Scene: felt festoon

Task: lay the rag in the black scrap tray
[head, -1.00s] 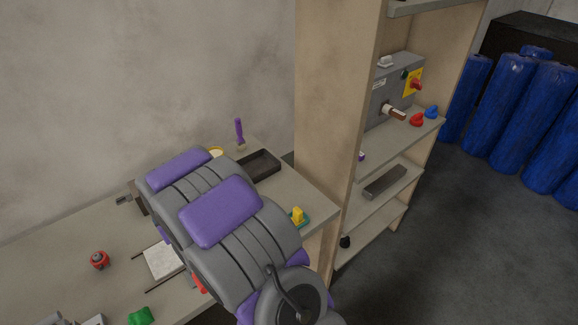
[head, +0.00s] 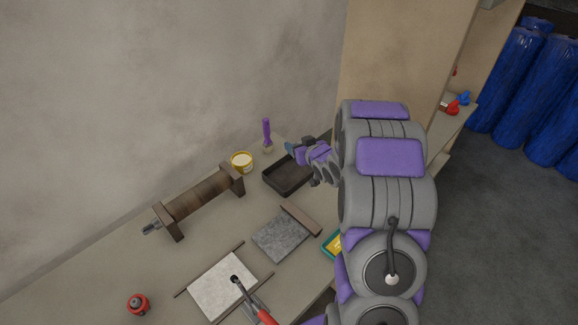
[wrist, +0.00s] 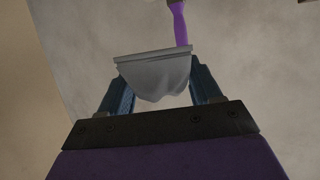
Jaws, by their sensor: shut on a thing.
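The rag (wrist: 153,75) is a grey cloth hanging in soft folds between the blue fingers in the wrist view. My gripper (wrist: 156,85) is shut on it. In the head view my gripper (head: 292,150) is at the back right of the bench, above or just behind the far right edge of the black scrap tray (head: 284,184). The tray is a dark, shallow rectangular box that looks empty where I see it. My wrist hides its right end. I cannot make out the rag clearly in the head view, nor its height above the tray.
A purple-handled brush (head: 266,132) stands behind the tray, and a yellow tin (head: 242,160) is left of it. A wooden roller (head: 200,197), a grey slab (head: 282,236) and a white sheet (head: 222,286) lie on the bench. A tall shelf unit (head: 400,60) stands right.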

